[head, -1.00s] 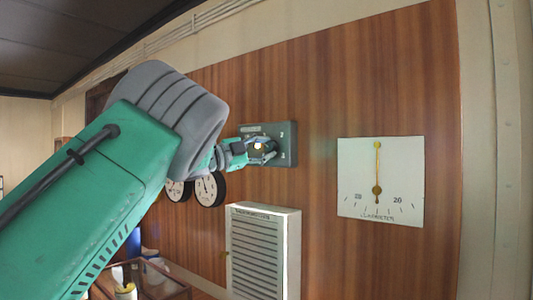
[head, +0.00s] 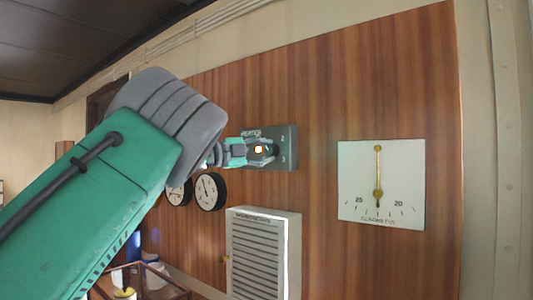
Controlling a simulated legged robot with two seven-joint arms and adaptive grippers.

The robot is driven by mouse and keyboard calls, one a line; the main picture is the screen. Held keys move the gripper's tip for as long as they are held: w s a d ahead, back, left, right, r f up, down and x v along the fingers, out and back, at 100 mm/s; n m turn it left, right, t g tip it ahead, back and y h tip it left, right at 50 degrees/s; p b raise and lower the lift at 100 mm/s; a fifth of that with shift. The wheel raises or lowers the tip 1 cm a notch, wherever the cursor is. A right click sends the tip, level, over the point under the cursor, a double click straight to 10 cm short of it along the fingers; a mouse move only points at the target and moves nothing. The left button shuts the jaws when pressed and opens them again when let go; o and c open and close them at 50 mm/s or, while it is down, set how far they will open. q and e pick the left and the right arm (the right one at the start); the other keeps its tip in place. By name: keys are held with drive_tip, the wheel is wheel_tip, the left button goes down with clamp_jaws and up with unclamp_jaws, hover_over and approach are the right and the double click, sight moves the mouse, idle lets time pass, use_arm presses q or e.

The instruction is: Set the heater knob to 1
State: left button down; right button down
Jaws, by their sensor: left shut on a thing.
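The heater control is a grey box (head: 289,148) on the wood-panelled wall, with a "HEATER" label at its top left and small marks on its right side. My left arm reaches in from the left, and my left gripper (head: 264,149) is at the front of the box. Its fingers are closed around the dark knob at the box's middle, where a small bright spot shows. The gripper covers most of the knob, so its setting cannot be read. My right gripper is not in view.
A white louvred heater (head: 262,255) stands below the box. Two round gauges (head: 209,191) hang left of it, partly behind my arm. A white clinometer plate (head: 382,185) is on the wall to the right. A glass-topped case (head: 160,280) is at lower left.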

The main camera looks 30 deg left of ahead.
use_arm(q)
drive_tip(key=c, duration=1.2)
unclamp_jaws()
drive_tip(key=shift+w+f, duration=0.1)
drive_tip(key=shift+f, duration=0.25)
drive_tip(key=shift+w+a, duration=0.1)
drive_tip(key=shift+r, duration=0.1)
drive_tip(key=shift+s+a, duration=0.15)
drive_tip(key=shift+s, duration=0.1)
drive_tip(key=v, duration=1.1)
drive_tip(key=shift+a, duration=0.2)
drive_tip(key=shift+s+d, duration=0.1)
drive_tip(key=shift+s, duration=0.05)
